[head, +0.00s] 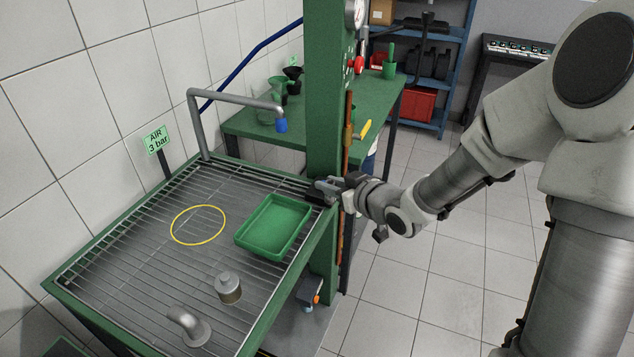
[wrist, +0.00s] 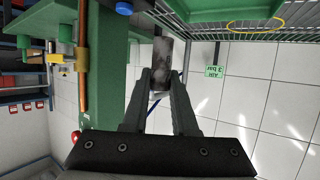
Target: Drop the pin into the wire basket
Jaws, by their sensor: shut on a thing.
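My gripper (head: 328,188) is at the far right corner of the wire-topped bench, beside the green column. In the wrist view my gripper (wrist: 162,82) is shut on the pin (wrist: 163,58), a dark grey, mottled metal cylinder that sticks out past the fingertips. In the head view I cannot clearly tell the pin from the fingers. The bench top is a rack of thin metal wires (head: 130,240) in a green frame, with a yellow ring (head: 198,225) on it. I cannot make out a wire basket apart from this rack.
A green tray (head: 273,224) lies on the rack, left of and nearer than my gripper. A metal piston-like part (head: 228,287) and a bent pipe piece (head: 187,326) stand near the front. A grey spout (head: 235,98) with a blue tip overhangs the back. The green column (head: 325,100) stands close by.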

